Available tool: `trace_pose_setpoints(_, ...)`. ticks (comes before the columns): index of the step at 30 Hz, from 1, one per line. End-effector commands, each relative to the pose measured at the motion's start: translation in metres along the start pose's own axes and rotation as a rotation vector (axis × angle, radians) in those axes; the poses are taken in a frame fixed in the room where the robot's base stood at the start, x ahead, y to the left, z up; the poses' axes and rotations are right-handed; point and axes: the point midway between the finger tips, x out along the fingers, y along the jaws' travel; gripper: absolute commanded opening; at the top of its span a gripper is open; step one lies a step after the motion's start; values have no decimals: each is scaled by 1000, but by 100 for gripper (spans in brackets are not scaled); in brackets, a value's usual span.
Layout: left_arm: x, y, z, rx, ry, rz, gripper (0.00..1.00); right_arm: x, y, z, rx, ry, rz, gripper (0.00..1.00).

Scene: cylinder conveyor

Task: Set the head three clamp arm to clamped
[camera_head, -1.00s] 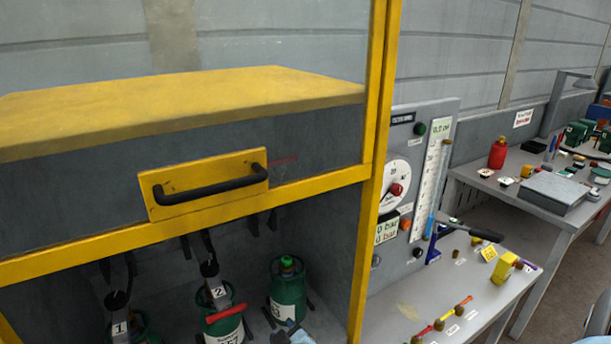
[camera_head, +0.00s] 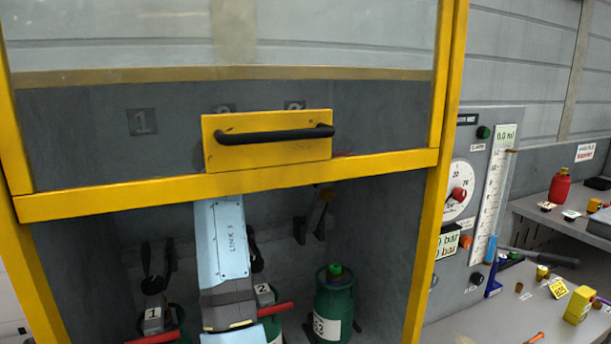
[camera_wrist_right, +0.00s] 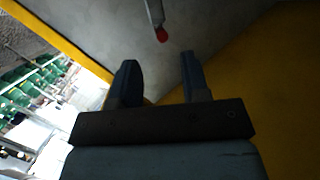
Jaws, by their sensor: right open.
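My right gripper (camera_wrist_right: 158,62) is open in the right wrist view, with nothing between its fingers. A grey rod with a red tip (camera_wrist_right: 161,35) hangs just beyond the fingertips, apart from them; I cannot tell for sure whether it is the head three clamp arm. In the head view, a dark upright fitting (camera_head: 318,218) with a brownish end stands above the rightmost green cylinder (camera_head: 333,305). My pale blue arm link passes under the yellow frame bar and hides part of the inside. My right gripper is hidden in the head view. My left gripper is not seen.
The yellow cabinet front has a black handle (camera_head: 275,134) and a low crossbar (camera_head: 380,163) above the opening. Green cylinders with labels 1 (camera_head: 155,326) and 2 (camera_head: 263,292) stand at left and middle. A gauge panel (camera_head: 478,190) is beyond the right post.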

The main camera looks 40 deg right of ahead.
Motion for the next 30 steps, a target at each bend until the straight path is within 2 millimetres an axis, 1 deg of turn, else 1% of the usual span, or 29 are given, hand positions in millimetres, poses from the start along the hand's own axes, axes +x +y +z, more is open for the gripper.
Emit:
trace_pose_setpoints(1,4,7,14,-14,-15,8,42,-5,-1,-7,59,-14,32,42)
trace_pose_setpoints(4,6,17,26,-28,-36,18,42,-11,-3,-21,136,-26,81,42)
trace_pose_setpoints(8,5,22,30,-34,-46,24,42,-11,-4,-29,177,-31,107,42)
trace_pose_setpoints(11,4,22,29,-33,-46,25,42,-2,-4,-30,180,-30,112,42)
trace_pose_setpoints(14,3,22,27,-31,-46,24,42,15,-2,-30,179,-30,110,42)
trace_pose_setpoints(21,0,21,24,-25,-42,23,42,67,3,-28,178,-30,109,42)
trace_pose_setpoints(24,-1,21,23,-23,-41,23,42,86,5,-27,177,-30,109,42)
trace_pose_setpoints(27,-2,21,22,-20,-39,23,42,102,7,-26,177,-30,108,42)
trace_pose_setpoints(30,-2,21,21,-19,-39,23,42,113,8,-26,177,-30,106,42)
